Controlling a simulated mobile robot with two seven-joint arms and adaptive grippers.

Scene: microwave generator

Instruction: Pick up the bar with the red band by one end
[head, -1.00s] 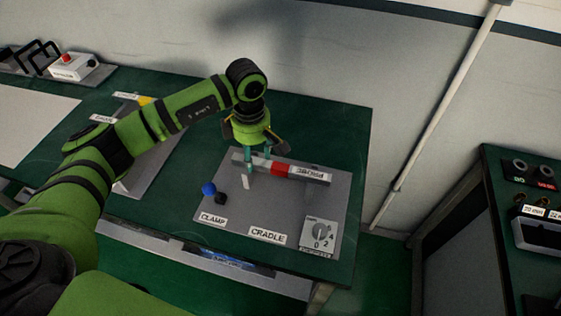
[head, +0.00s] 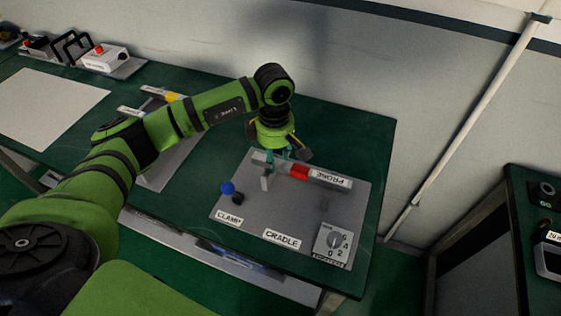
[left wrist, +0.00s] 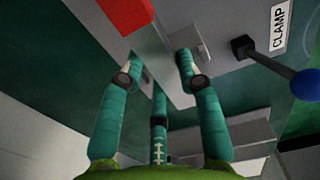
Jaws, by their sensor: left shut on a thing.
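The bar with the red band (head: 300,172) is grey, with a white PROBE label on its right part. It lies roughly level above the grey CRADLE plate (head: 245,217). My left gripper (head: 279,157) points down over the bar's left end, left of the red band, and is shut on it. In the left wrist view the fingers (left wrist: 160,70) stand on both sides of the bar, and the red band (left wrist: 126,14) is at the top. A pale upright post (head: 266,183) stands below the held end. I cannot tell whether the bar clears its supports. My right gripper is out of view.
A blue-knobbed clamp lever (head: 228,188) stands at the plate's left, and a dial (head: 333,241) at its front right. A second fixture plate (head: 165,165) lies behind my left arm. The wall is close behind the bench.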

